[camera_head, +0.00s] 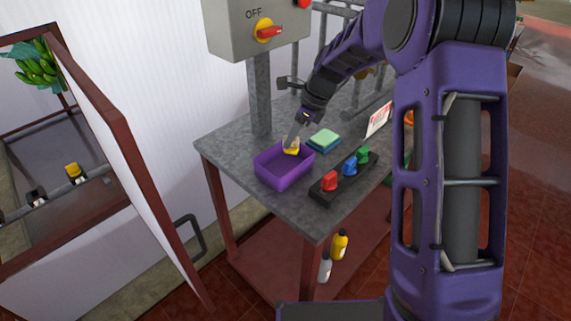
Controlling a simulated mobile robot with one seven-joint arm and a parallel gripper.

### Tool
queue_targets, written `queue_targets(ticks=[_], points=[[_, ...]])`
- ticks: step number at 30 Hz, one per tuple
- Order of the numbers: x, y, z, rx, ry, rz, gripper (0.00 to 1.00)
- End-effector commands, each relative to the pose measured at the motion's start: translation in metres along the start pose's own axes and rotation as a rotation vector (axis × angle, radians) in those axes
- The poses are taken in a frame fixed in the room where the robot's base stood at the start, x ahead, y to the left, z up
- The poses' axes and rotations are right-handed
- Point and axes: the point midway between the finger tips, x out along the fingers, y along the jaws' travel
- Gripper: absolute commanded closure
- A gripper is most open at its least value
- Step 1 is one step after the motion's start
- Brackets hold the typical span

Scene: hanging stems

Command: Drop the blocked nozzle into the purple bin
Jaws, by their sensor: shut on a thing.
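The purple bin (284,179) stands on the grey table near its front left side. My gripper (293,139) is at the bin's back right edge, pointing down. It is shut on a small yellow piece (291,147), which I take to be the nozzle. The yellow piece is at or just above the bin's back right rim; I cannot tell whether it touches the rim. Its lower part and any blockage are too small to make out. The visible bin floor looks empty.
Green and blue sponges (324,139) lie right of the bin. A black rack with red, blue and green pieces (344,174) stands along the table's (232,146) front. A grey switch box (258,31) stands on a post behind. An open red-framed door (130,160) is at left.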

Motion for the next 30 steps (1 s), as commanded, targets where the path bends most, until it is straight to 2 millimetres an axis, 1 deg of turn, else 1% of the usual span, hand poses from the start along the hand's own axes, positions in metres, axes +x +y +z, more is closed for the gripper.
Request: queue_targets(ticks=[3,6,10,17,18,23,24,30], points=[[0.019,0.0,-0.009,0.0,0.0,-0.001,1.0],[0.028,0.0,-0.012,0.0,0.0,-0.001,1.0],[0.033,0.0,-0.014,0.0,-0.001,-0.001,1.0],[0.033,0.0,-0.014,-0.001,0.0,-0.001,1.0],[0.033,0.0,-0.014,0.0,0.0,-0.001,0.76],[0.033,0.0,-0.014,0.0,0.0,-0.001,0.47],[0.033,0.0,-0.014,0.0,0.0,-0.001,0.43],[0.033,0.0,-0.014,0.0,0.0,-0.001,0.43]])
